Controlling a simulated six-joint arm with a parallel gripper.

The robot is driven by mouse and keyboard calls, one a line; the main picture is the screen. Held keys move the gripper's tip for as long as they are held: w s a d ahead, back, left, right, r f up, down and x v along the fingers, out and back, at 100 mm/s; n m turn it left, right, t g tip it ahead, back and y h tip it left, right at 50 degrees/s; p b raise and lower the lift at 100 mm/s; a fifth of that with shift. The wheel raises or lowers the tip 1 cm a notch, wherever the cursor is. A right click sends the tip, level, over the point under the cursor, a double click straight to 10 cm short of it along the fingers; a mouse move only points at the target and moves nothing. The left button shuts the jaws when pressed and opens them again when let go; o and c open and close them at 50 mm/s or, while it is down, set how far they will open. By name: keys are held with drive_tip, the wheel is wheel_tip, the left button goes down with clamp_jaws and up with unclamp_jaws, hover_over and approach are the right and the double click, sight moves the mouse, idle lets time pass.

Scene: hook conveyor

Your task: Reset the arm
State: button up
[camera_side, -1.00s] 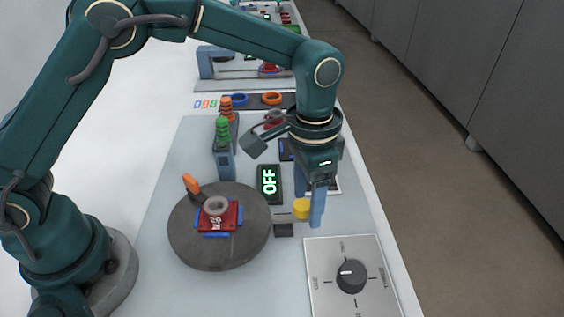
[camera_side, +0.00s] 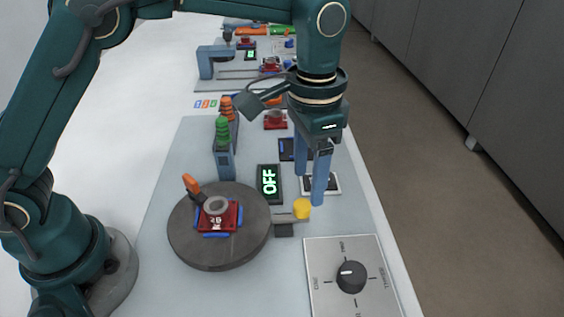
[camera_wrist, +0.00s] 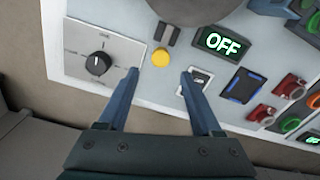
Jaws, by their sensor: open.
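My gripper (camera_side: 310,188) is open and empty, with its two blue fingers apart and pointing down. It hangs above the right part of the work table. The yellow knob (camera_side: 302,208) on a lever beside the round turntable (camera_side: 188,244) is below the fingers and apart from them. In the wrist view the yellow knob (camera_wrist: 160,57) lies beyond and between the fingertips (camera_wrist: 160,72). A red block with a grey ring (camera_side: 217,207) sits in blue holders on the turntable. An orange-handled part (camera_side: 193,185) stands at its edge.
A display (camera_side: 269,183) reads OFF. A rotary dial panel (camera_side: 350,276) lies at the front right. Green and orange ribbed pieces (camera_side: 222,130) stand behind the turntable. Red buttons (camera_wrist: 262,113) show in the wrist view. A floor aisle (camera_side: 460,200) runs along the table's right side.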

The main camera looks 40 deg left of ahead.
drive_tip(key=s+a+r+n+t, duration=0.3)
drive_tip(key=s+a+r+t, duration=0.15)
drive_tip(key=a+r, duration=0.6)
drive_tip(key=s+a+f+n+t, duration=0.1)
drive_tip(key=s+a+f+n, duration=0.2)
drive_tip(key=s, duration=0.7)
wheel_tip(320, 180, down, 2)
drive_tip(key=shift+a+f, duration=0.2)
drive_tip(key=shift+a, duration=0.1)
